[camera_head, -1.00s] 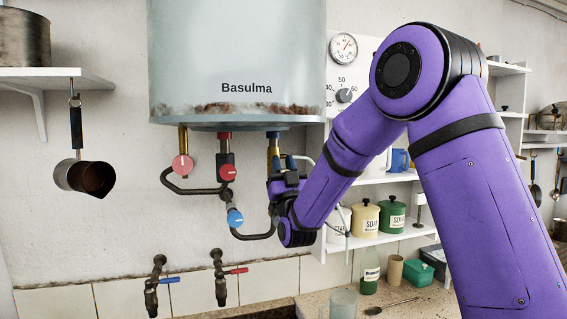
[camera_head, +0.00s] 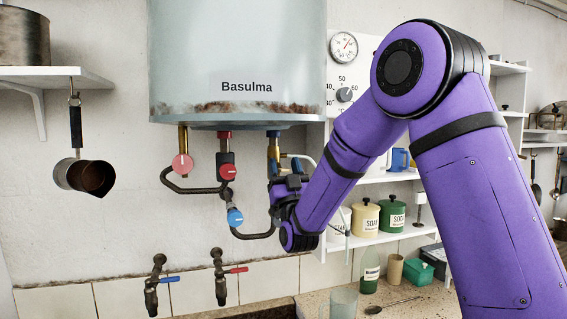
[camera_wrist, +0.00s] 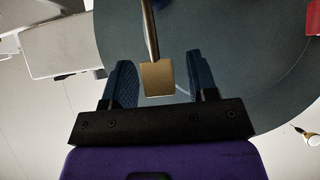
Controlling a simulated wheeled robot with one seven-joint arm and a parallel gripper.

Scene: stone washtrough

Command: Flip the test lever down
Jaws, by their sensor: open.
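The test lever appears to be the flat brass-coloured paddle on a thin stem (camera_wrist: 158,80) in the wrist view. It lies between my gripper's two blue-padded fingers. My gripper (camera_wrist: 161,80) is open, with a gap visible on each side of the paddle. In the head view my gripper (camera_head: 279,168) is just below the boiler, at the brass pipe (camera_head: 273,149) on the right. There the gripper and wrist hide most of the fitting, and I cannot make out the lever's exact position.
The white boiler (camera_head: 237,65) hangs directly above my gripper. Pipes with red knobs (camera_head: 182,165) and a blue knob (camera_head: 235,217) are close on the left. Shelves with a cream canister (camera_head: 365,220) and a green canister (camera_head: 392,218) stand behind my arm at right.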

